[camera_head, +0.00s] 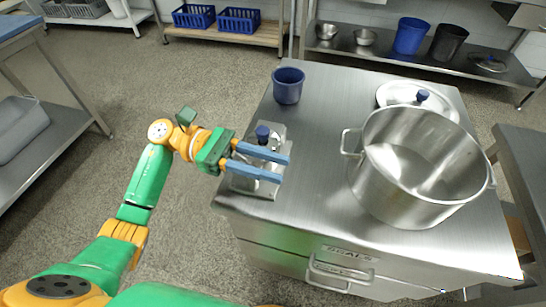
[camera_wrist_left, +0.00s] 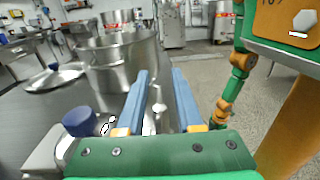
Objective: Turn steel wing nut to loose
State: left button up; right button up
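A small steel fixture (camera_head: 270,137) with a blue knob (camera_head: 263,132) is at the left edge of the steel table. My left gripper (camera_head: 284,169) reaches over it from the left, its two blue fingers parallel and apart. In the left wrist view the left gripper (camera_wrist_left: 161,75) is open, and a small pale metal piece (camera_wrist_left: 158,107), possibly the wing nut, shows in the gap between the fingers. I cannot tell whether they touch it. The blue knob (camera_wrist_left: 79,121) is left of the fingers. The fingers partly hide the fixture in the head view. My right gripper is not in view.
A large steel pot (camera_head: 375,185) stands right of the fixture. A pot lid (camera_head: 400,94) lies behind the pot, and a blue cup (camera_head: 288,86) stands at the back left. The table's left edge is close. Bare tabletop (camera_head: 315,170) lies between fixture and pot.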

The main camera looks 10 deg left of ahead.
pick_arm(q)
jog(key=shift+d, duration=0.3)
grip_shut()
jog(key=shift+f+t+b, duration=0.3)
jog(key=shift+b, duration=0.3)
jog(key=shift+w+r+n+t, duration=0.1)
jog(key=shift+n+t, duration=0.2)
jog(key=shift+n, duration=0.1)
jog(key=shift+r, duration=0.2)
grip_release()
